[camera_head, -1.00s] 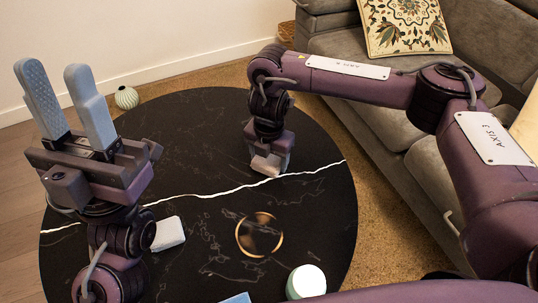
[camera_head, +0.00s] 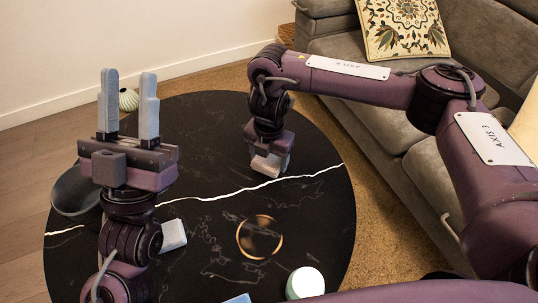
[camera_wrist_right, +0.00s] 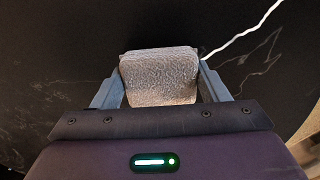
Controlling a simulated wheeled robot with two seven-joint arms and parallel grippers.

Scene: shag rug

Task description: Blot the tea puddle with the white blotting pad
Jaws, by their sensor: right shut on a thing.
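A pale, rough-textured pad (camera_wrist_right: 160,76), which looks like the white blotting pad, sits between the fingers of my right gripper (camera_wrist_right: 160,92). In the head view, my right gripper (camera_head: 268,166) is low over the far part of the black round table, with the pad (camera_head: 264,165) partly hidden; I cannot tell whether it touches the tabletop. The tea puddle (camera_head: 260,237) is a round patch with a shiny amber edge, nearer than the right gripper and apart from it. My left gripper (camera_head: 129,108) points up at the left, fingers wide apart and empty.
A small white block (camera_head: 173,235) lies left of the puddle. A white-and-green cylinder (camera_head: 306,282) and a light blue item (camera_head: 238,299) are at the near edge. A dark bowl (camera_head: 72,192) is partly behind my left arm. A grey sofa (camera_head: 440,180) borders the right.

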